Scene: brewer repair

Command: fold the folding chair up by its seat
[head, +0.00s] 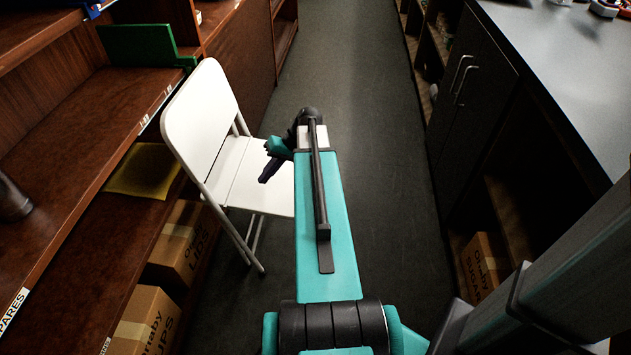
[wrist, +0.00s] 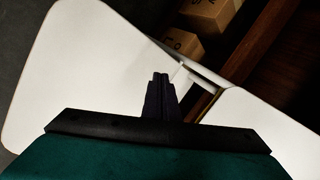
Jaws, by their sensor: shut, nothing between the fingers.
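The white folding chair (head: 205,122) stands unfolded on the floor beside the left shelves, with its backrest up and its seat (head: 258,190) out flat. In the wrist view the shut fingers (wrist: 160,85) lie in front of the white seat (wrist: 90,70), and part of the backrest (wrist: 262,125) shows at the lower right. I cannot tell whether the fingertips touch the seat. My arm hides the seat's right edge in the head view.
Wooden shelves (head: 90,140) line the left, holding cardboard boxes (head: 180,240) and a yellow item (head: 142,170). A grey counter (head: 560,70) with dark cabinets (head: 470,110) runs along the right. The dark aisle floor (head: 345,60) between them is clear ahead.

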